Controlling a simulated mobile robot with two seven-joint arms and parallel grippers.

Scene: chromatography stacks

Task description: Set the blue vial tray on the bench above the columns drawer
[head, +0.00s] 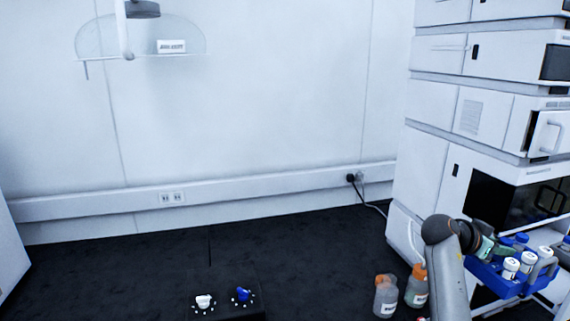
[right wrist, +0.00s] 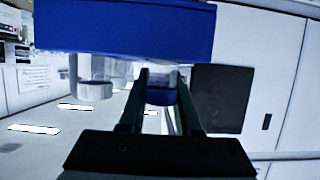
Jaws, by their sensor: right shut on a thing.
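The blue vial tray (head: 504,285) is at the lower right of the head view, in front of the instrument stack. It holds several white-capped and blue-capped vials. My right gripper (head: 496,250) is shut at the tray's near left side. The exact grip spot is partly hidden. My left gripper is out of view. I cannot identify the columns drawer.
The white instrument stack (head: 430,165) stands at the right. Two orange-capped bottles (head: 386,298) (head: 416,287) stand left of my right arm. A dark block (head: 228,308) with a white and a blue fitting is at the bottom. The dark surface (head: 130,265) at left is clear.

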